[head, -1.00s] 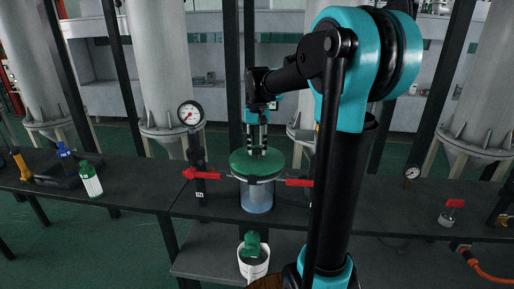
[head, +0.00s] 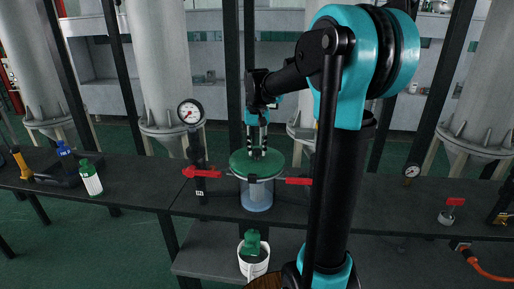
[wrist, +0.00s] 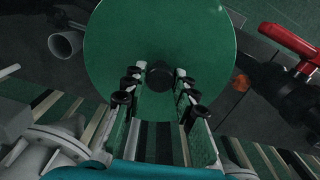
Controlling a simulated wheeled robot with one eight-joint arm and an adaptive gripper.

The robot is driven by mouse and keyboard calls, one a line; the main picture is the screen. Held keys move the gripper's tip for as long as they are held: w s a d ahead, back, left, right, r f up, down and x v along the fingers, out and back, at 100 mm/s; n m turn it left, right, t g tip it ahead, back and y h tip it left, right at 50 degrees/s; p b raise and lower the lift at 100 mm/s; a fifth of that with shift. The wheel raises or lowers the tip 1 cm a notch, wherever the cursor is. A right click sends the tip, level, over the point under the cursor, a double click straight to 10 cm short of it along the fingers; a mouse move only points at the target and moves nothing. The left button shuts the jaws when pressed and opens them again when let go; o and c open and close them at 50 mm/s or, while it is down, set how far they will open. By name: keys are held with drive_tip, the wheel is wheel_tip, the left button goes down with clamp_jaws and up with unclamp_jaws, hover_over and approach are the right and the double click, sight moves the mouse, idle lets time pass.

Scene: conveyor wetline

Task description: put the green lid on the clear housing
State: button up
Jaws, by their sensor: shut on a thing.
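The green lid (head: 256,163) is a round disc with a dark knob at its middle. It sits at the top of the clear housing (head: 257,194), a see-through cylinder on the dark bench; I cannot tell whether it rests fully on the rim. My gripper (head: 257,152) points down from above and is shut on the lid's knob. In the wrist view the lid (wrist: 160,50) fills the upper middle, and the fingers of my gripper (wrist: 159,82) stand on both sides of the knob. The lid hides the housing there.
Red-handled valves (head: 201,173) stand close on both sides of the housing, with a pressure gauge (head: 190,112) at left. A white bucket (head: 253,264) with a green thing in it is below. A green-capped bottle (head: 91,180) stands at left on the bench (head: 140,194).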

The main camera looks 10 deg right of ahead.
drive_tip(key=shift+f, duration=0.2)
drive_tip(key=o, duration=1.1)
wheel_tip(320, 180, up, 12)
drive_tip(key=shift+r, duration=0.1)
